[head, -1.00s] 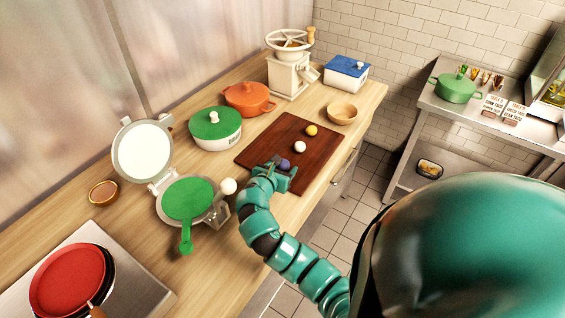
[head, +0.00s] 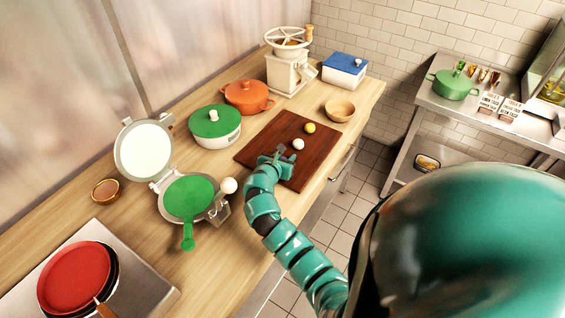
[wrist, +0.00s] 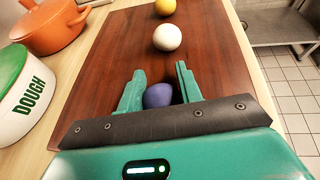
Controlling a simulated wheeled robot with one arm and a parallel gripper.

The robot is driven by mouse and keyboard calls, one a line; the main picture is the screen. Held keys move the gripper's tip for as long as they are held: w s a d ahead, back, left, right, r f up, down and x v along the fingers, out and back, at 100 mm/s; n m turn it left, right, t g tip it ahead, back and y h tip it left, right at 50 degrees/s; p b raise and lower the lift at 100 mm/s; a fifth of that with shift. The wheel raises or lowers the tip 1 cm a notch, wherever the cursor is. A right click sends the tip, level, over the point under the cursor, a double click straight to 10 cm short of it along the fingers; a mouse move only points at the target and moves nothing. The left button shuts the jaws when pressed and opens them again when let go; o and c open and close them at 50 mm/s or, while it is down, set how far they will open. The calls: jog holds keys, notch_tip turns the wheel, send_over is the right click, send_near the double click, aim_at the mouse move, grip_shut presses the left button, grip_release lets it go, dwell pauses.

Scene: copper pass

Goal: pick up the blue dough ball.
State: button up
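The blue dough ball (wrist: 158,95) sits on the dark wooden board (wrist: 110,55) in the wrist view, between the two fingers of my gripper (wrist: 160,82). The fingers stand apart on either side of it, with a narrow gap at the right finger. The ball's near side is hidden by my gripper's body. In the head view my gripper (head: 277,158) is over the board's near edge and hides the ball. A white ball (wrist: 167,37) and a yellow ball (wrist: 165,7) lie farther along the board.
A white dough pot with a green lid (head: 215,125) and an orange pot (head: 248,97) stand left of the board. A wooden bowl (head: 340,110) stands beyond the board.

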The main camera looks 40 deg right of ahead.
jog(key=shift+c, duration=0.7)
jog(key=shift+r, duration=0.15)
jog(key=shift+r, duration=0.25)
notch_tip(320, 180, up, 2)
jog(key=shift+r+b, duration=0.15)
jog(key=shift+b, duration=0.25)
jog(key=s+r+p, duration=0.2)
jog(key=s+r, duration=0.1)
jog(key=s, duration=0.1)
jog(key=s+r+p, duration=0.2)
jog(key=s+r, duration=0.1)
jog(key=s, duration=0.2)
jog(key=s+d+r+p, duration=0.1)
jog(key=s+r+p, duration=0.1)
jog(key=s+r, duration=0.2)
jog(key=shift+s, duration=0.45)
